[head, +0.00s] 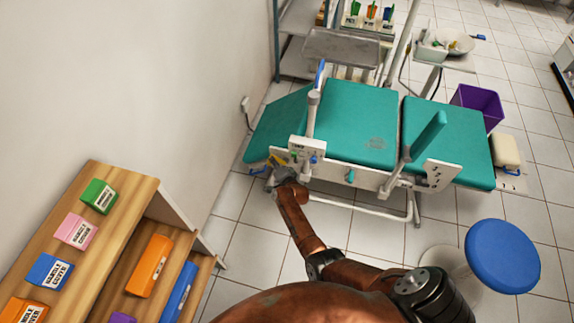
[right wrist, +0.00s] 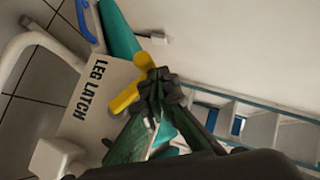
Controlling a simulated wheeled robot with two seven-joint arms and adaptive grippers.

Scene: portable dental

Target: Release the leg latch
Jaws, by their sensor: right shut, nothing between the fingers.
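The leg latch is a yellow lever (right wrist: 125,98) beside a white plate (right wrist: 97,85) marked "LEG LATCH" in the right wrist view. In the head view the yellow lever (head: 277,161) shows small at the left end of the green dental chair (head: 360,120). My right gripper (right wrist: 158,80) is shut with nothing between its fingers. Its fingertips are at the yellow lever and overlap part of it; I cannot tell whether they touch. In the head view my right gripper (head: 275,178) is at the chair's near left corner. My left gripper is not in view.
A wooden shelf (head: 130,185) with coloured boxes stands at the left. A blue stool (head: 502,256) is at the lower right. A purple bin (head: 478,106) and a metal tray (head: 340,48) are beyond the chair. Tiled floor (head: 250,235) is clear between shelf and chair.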

